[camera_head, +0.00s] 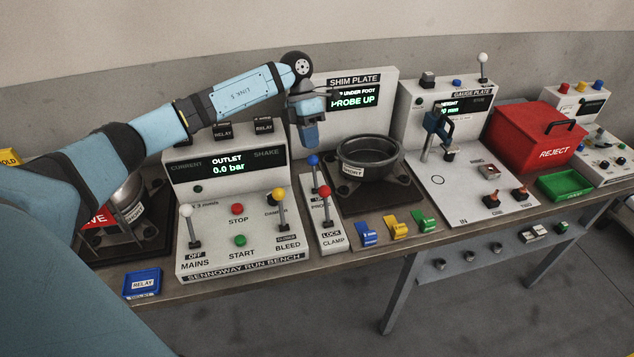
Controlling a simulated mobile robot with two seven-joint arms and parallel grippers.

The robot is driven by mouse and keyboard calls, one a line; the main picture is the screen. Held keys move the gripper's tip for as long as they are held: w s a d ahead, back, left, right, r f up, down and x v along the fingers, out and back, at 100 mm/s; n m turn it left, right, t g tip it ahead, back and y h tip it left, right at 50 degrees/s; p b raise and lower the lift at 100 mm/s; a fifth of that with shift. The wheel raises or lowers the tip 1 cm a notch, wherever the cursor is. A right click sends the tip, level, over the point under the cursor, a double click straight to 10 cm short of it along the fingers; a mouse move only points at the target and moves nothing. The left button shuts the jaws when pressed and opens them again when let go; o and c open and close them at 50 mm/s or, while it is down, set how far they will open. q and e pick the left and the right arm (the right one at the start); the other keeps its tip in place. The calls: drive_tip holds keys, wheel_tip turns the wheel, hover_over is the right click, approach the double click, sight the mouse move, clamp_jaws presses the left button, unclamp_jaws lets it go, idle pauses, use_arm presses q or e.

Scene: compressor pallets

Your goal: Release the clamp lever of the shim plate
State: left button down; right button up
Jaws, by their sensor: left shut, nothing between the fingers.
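The clamp lever (325,210) has a red knob and a grey stem, and stands upright on a narrow white panel above a label reading LOCK CLAMP. Behind it stands the probe lever with a blue knob (313,160). The shim plate station (375,87) has a display reading PROBE UP, its upper line partly covered. A dark metal pot (368,160) marked SHORT sits on the dark plate (347,207) beside the levers. My left gripper (311,143) is shut and empty, pointing down just above the blue knob, behind the red one. My right gripper is not in view.
The run bench panel (243,240) with its levers and buttons lies left of the clamp panel. Blue, yellow and green clips (396,226) lie in front of the plate. The gauge plate station (450,185) and red REJECT bin (533,135) stand to the right.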

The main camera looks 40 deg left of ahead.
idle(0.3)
use_arm(q)
drive_tip(key=p, duration=0.1)
approach(326, 205)
drive_tip(key=f, duration=0.3)
drive_tip(key=w+a+f, duration=0.1)
drive_tip(key=f, duration=0.1)
idle(0.4)
